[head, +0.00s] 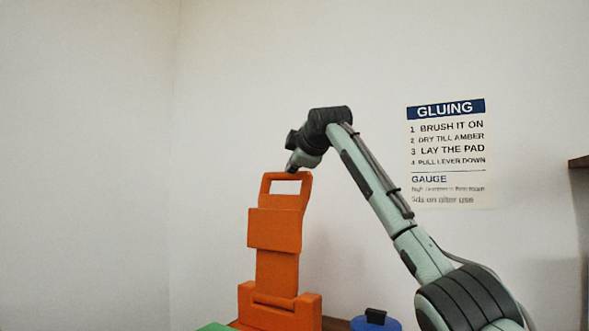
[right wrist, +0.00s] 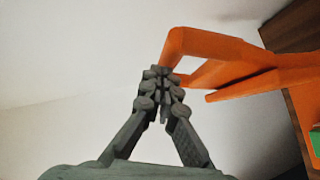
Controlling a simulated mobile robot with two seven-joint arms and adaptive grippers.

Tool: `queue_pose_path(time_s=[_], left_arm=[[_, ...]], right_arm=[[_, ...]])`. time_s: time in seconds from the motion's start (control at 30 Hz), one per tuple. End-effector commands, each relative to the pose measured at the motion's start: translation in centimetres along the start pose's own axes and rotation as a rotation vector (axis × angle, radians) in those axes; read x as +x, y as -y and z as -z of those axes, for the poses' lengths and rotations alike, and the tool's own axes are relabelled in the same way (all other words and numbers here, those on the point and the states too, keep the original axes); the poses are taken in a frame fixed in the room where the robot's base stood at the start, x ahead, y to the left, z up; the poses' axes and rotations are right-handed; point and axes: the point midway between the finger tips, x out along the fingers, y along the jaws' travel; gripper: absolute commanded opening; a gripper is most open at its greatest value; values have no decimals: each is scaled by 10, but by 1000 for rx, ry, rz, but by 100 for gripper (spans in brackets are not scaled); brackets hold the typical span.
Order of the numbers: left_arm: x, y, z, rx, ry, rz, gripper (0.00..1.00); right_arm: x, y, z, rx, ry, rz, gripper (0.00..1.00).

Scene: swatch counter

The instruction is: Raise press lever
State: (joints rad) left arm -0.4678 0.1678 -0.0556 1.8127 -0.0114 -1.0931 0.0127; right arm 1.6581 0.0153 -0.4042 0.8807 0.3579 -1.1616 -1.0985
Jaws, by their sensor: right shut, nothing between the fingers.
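The orange press (head: 275,229) stands upright in the head view, with its lever raised to the top. The lever ends in a looped handle (head: 304,192) with an open window. My right gripper (head: 291,169) is at the top bar of this handle, fingers pointing down. In the right wrist view the gripper (right wrist: 159,73) is shut with its fingertips together, right against or just beside the end of the orange handle (right wrist: 205,43). I cannot tell whether they touch. Nothing is between the fingers. My left gripper is not in view.
A blue pot (head: 381,325) with a black knob stands right of the press base. A green surface (head: 216,327) shows at the bottom edge. A gluing sign (head: 447,150) hangs on the wall. A brown shelf edge (head: 579,162) is at far right. The left side is clear.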

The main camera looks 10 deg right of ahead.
Motion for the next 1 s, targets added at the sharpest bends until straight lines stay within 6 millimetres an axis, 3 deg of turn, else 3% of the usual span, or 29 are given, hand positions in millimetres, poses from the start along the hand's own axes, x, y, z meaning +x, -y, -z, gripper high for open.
queue_pose_path(time_s=[0.67, 0.83, 1.0], left_arm=[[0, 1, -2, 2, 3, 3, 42], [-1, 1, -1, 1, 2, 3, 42], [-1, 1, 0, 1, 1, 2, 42]], right_arm=[[-5, 0, 1, -1, -1, -2, 0], [-26, 0, 1, -2, -1, -5, 0], [-64, -1, 1, -3, -1, -6, 0]])
